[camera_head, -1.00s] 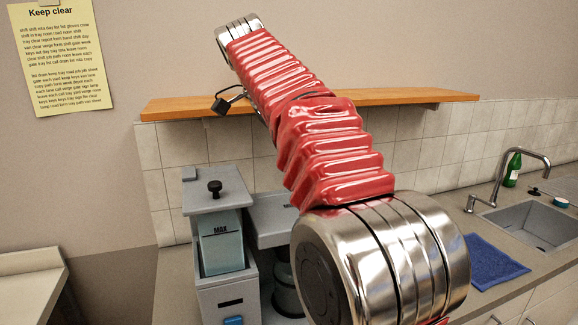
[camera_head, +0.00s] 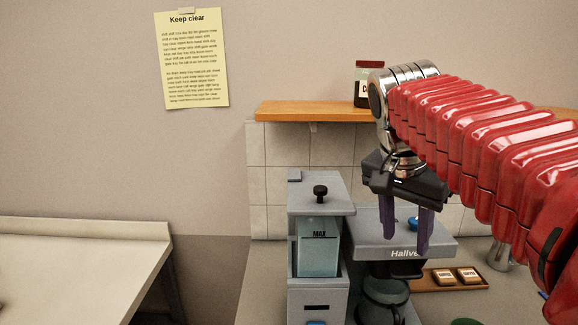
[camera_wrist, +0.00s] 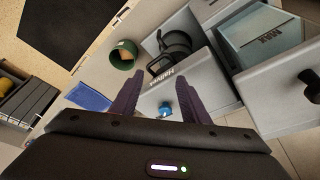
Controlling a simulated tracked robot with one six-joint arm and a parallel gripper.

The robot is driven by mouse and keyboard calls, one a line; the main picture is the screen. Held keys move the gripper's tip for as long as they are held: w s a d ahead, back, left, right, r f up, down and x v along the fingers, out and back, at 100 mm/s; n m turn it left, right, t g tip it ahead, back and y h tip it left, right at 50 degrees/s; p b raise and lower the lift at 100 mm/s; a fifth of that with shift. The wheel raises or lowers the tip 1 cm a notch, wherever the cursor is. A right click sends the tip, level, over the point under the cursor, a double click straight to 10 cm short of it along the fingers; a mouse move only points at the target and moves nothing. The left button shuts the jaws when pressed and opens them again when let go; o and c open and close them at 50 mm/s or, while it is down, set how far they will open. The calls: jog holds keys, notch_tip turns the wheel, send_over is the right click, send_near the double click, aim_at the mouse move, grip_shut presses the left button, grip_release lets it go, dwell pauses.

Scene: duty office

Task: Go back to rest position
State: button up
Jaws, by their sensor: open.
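My gripper (camera_head: 405,228) is open and empty, with its two purple fingers pointing down in front of the coffee machine (camera_head: 352,246). In the wrist view my gripper (camera_wrist: 158,95) has its fingers spread apart, with the grey machine beyond them. A blue knob (camera_wrist: 165,109) shows between the fingers there. My red-sleeved arm reaches in from the right side of the head view and hides part of the shelf, tiles and counter.
A wooden shelf (camera_head: 310,111) holds a dark jar (camera_head: 362,84). A wooden tray (camera_head: 449,285) with small labelled items lies right of the machine. A glass carafe (camera_head: 383,300) sits in the machine. A pale table (camera_head: 80,270) stands at left.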

jog(key=s+a+f+n+t+y, duration=0.1)
jog(key=s+a+f+n, duration=0.1)
jog(key=s+f+n, duration=0.2)
jog(key=s+a+f+n+t+y, duration=0.1)
jog(key=s+f+n, duration=0.4)
jog(key=s+f, duration=0.5)
notch_tip(320, 180, down, 4)
jog(key=shift+s+a+f+n+t+y, duration=0.2)
jog(key=shift+s+a+n+t+y, duration=0.1)
jog(key=shift+a+t, duration=0.4)
jog(key=shift+c, duration=0.2)
dwell(0.9)
